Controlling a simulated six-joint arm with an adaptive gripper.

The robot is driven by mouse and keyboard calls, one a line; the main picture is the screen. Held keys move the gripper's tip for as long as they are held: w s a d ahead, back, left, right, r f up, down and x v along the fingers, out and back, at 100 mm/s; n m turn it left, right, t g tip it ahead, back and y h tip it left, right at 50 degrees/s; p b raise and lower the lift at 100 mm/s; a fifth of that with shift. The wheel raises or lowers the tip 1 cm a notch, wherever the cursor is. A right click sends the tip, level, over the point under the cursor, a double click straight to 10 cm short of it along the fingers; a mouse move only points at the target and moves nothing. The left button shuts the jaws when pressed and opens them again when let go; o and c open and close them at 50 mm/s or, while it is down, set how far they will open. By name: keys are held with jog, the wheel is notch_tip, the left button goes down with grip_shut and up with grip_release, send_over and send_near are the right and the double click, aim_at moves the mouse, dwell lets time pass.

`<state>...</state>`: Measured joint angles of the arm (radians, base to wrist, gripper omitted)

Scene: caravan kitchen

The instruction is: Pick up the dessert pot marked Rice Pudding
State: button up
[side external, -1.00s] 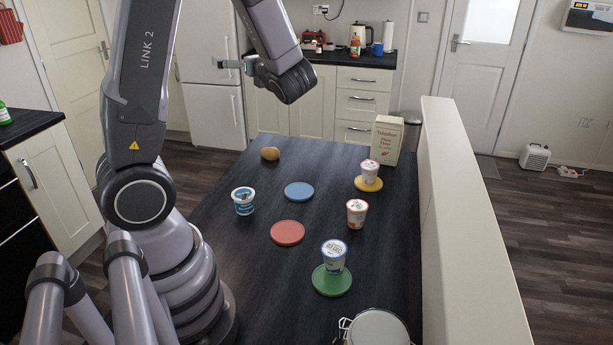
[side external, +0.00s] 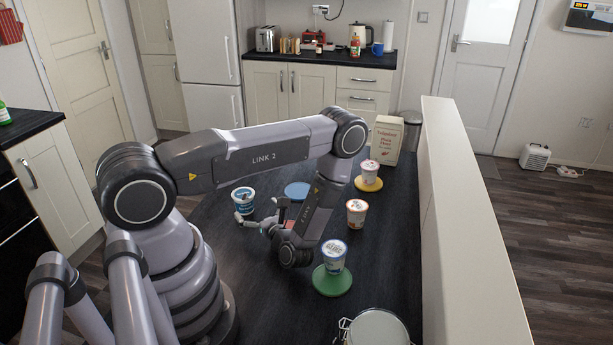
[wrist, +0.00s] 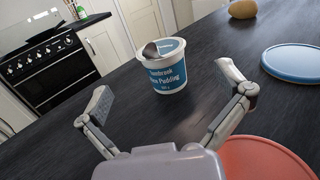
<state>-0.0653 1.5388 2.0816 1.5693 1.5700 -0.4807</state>
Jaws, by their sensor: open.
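The dessert pot marked Rice Pudding (wrist: 165,77) is a white tub with a blue label and lid, standing upright on the dark table. In the side view the same pot (side external: 243,205) is at the left part of the table. My gripper (wrist: 165,95) is open and low over the table, its two fingers spread wide. In the wrist view the pot stands upright ahead of and between the fingertips, apart from both. In the side view my gripper (side external: 255,223) is just in front of the pot, partly hidden by my arm.
A blue disc (wrist: 294,63) and a red disc (wrist: 262,160) lie right of the pot. A potato (wrist: 243,9) lies behind. Other pots stand on the green disc (side external: 332,284), on the yellow disc (side external: 369,188) and on bare table (side external: 356,213). A carton (side external: 387,140) stands at the back.

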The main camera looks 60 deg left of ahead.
aim_at(247, 199)
jog(key=shift+a+f, duration=0.2)
jog(key=shift+a, duration=0.15)
jog(key=a, duration=0.6)
jog(key=shift+s+a, duration=0.25)
jog(key=shift+a, duration=0.15)
jog(key=shift+c, duration=0.4)
jog(key=c, duration=0.8)
